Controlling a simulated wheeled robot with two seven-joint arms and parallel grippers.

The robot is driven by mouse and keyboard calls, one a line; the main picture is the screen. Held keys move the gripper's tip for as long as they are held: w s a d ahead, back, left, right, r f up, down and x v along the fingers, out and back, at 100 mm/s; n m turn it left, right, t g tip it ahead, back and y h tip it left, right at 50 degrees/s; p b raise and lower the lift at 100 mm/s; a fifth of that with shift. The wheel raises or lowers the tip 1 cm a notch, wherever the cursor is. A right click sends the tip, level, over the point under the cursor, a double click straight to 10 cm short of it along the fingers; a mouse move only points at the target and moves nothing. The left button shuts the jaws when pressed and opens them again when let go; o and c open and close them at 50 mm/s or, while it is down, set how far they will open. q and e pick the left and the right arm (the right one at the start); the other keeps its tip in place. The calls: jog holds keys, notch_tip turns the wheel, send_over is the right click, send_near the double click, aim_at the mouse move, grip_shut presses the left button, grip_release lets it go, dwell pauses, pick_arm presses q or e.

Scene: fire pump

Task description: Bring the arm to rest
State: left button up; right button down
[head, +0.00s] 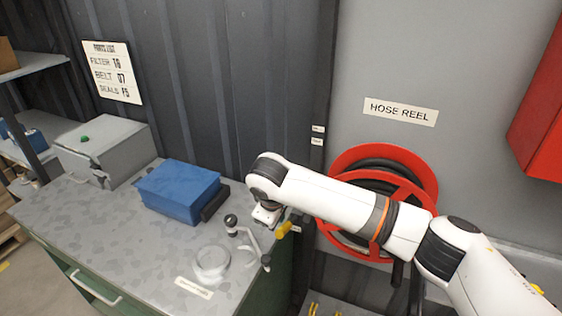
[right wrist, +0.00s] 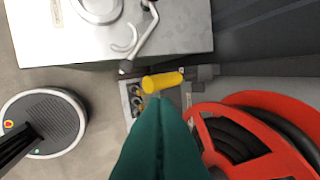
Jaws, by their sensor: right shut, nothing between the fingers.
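My right arm comes in from the right in the head view and reaches left across the hose reel. My right gripper (head: 267,215) hangs at its end, by the right edge of the bench. In the right wrist view dark green tapered shapes, which look like its fingers (right wrist: 160,102), lie together with nothing seen between them. A yellow handle (right wrist: 162,82) shows just past their tips, and also beside the gripper in the head view (head: 285,228); whether they touch is unclear. My left gripper is not in view.
The bench (head: 130,235) carries a blue box (head: 180,190), a grey box (head: 105,150), a round white fitting (head: 212,262) and a bent lever (head: 245,240). The red hose reel (head: 345,160) is on the wall behind my arm. A red cabinet (head: 543,105) is upper right.

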jog(key=s+a+f+m+g+y, duration=0.1)
jog(key=s+a+f+y, duration=0.2)
jog(key=s, duration=0.4)
jog(key=s+f+m+y, duration=0.1)
jog(key=s+f+y, duration=0.1)
jog(key=s+f, duration=0.45)
jog(key=s+d+f+m+h, duration=0.2)
jog(key=s+d+m, duration=0.2)
jog(key=s+d, duration=0.75)
jog(key=s+d+f+m+h, duration=0.2)
jog(key=s+d+f+m, duration=0.15)
jog(key=s+d, duration=0.8)
notch_tip(320, 180, down, 32)
jog(key=w+d+g+b, duration=0.1)
jog(key=w+d+b, duration=0.1)
jog(key=b, duration=0.5)
pick_arm(q)
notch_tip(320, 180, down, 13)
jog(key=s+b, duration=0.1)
jog(key=b, duration=0.5)
pick_arm(e)
jog(key=s+d+f, duration=0.1)
jog(key=s+f, duration=0.7)
jog(key=f, duration=0.3)
jog(key=s+d+f+g, duration=0.1)
jog(key=s+d+f, duration=0.1)
jog(key=s+f, duration=0.6)
notch_tip(320, 180, down, 3)
jog(key=shift+s+r, duration=0.1)
jog(key=shift+s, duration=0.25)
